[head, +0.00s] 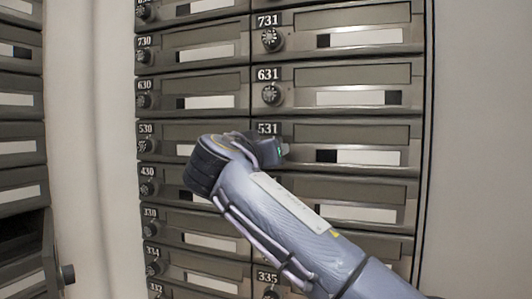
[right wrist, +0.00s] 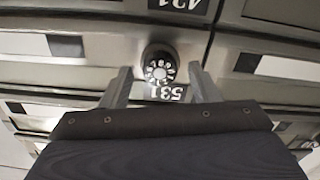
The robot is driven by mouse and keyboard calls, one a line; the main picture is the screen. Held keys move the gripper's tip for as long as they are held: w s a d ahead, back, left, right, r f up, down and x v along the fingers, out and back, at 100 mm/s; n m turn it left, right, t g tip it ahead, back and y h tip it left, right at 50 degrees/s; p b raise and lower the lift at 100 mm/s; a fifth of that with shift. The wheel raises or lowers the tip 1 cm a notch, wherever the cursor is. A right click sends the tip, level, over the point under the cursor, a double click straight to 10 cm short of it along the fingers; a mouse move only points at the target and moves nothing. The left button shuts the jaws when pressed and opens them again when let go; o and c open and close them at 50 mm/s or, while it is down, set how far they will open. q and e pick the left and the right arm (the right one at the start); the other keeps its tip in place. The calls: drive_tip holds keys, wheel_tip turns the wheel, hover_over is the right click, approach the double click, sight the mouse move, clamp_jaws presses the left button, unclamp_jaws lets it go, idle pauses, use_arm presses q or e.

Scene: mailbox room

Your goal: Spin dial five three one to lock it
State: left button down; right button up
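Mailbox 531 (head: 345,150) is in the right column of the head view, its door looking flush with its neighbours. Its dial is hidden there behind my right wrist. The upside-down right wrist view shows the round black dial (right wrist: 160,66) with white marks, and the 531 label (right wrist: 166,93) just below it in the picture. My right gripper (right wrist: 160,74) is open, one finger on each side of the dial. Gaps show between the fingers and the dial; I cannot tell how deep the fingertips reach. My left gripper is not in view.
Mailbox 631 (head: 340,97) and its dial (head: 271,94) are above. Mailbox 530 (head: 200,148) is on the left. A bare wall (head: 474,150) stands right of the cabinet. Another mailbox bank (head: 20,150) is at far left, with a dark opening near its bottom.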

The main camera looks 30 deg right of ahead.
drive_tip(key=p+v, duration=0.1)
drive_tip(key=v, duration=0.6)
drive_tip(key=shift+s+a, duration=0.25)
drive_tip(key=shift+s, duration=0.05)
